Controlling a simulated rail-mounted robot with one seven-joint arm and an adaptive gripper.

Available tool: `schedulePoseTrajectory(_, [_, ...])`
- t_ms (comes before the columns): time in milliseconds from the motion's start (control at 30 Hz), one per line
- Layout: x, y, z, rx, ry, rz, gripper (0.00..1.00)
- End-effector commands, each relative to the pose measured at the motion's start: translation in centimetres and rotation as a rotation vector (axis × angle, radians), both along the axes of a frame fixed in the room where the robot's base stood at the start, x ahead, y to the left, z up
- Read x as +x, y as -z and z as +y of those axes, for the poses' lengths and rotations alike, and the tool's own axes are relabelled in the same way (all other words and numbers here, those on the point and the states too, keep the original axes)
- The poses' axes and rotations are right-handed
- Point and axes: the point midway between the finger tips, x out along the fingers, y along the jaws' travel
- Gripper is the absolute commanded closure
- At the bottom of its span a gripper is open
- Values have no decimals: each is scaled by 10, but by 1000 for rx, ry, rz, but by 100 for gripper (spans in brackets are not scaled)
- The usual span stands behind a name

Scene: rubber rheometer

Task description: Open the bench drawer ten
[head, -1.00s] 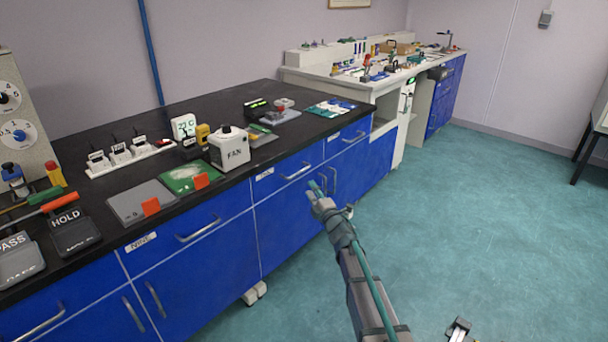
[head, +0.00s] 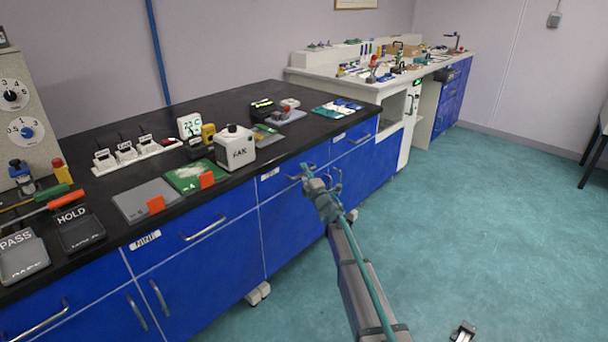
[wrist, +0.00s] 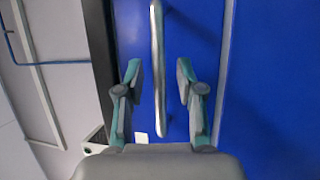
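The blue drawer (head: 274,190) right of the drawer labelled NINE has a small white label, too small to read. In the head view my gripper (head: 305,171) is at this drawer's front and partly hides its handle. In the wrist view the metal bar handle (wrist: 157,50) runs between the two teal-and-grey fingers of my gripper (wrist: 159,72). The fingers are open, with a gap on each side of the bar. The drawer front looks flush with the bench, so the drawer is shut.
Cupboard handles stand below and beside my gripper. The teal floor (head: 460,220) to the right is mostly clear.

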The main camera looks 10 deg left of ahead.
Motion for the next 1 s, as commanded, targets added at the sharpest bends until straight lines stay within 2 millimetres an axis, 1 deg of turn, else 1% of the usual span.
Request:
schedulePoseTrajectory(233, [0, 0, 0, 0, 0, 0, 63])
schedulePoseTrajectory(400, [0, 0, 0, 0, 0, 0, 91])
schedulePoseTrajectory(467, [0, 0, 0, 0, 0, 0, 100])
schedulePoseTrajectory(833, [0, 0, 0, 0, 0, 0, 100])
schedulePoseTrajectory(1000, [-7, -1, -4, 0, -3, 0, 100])
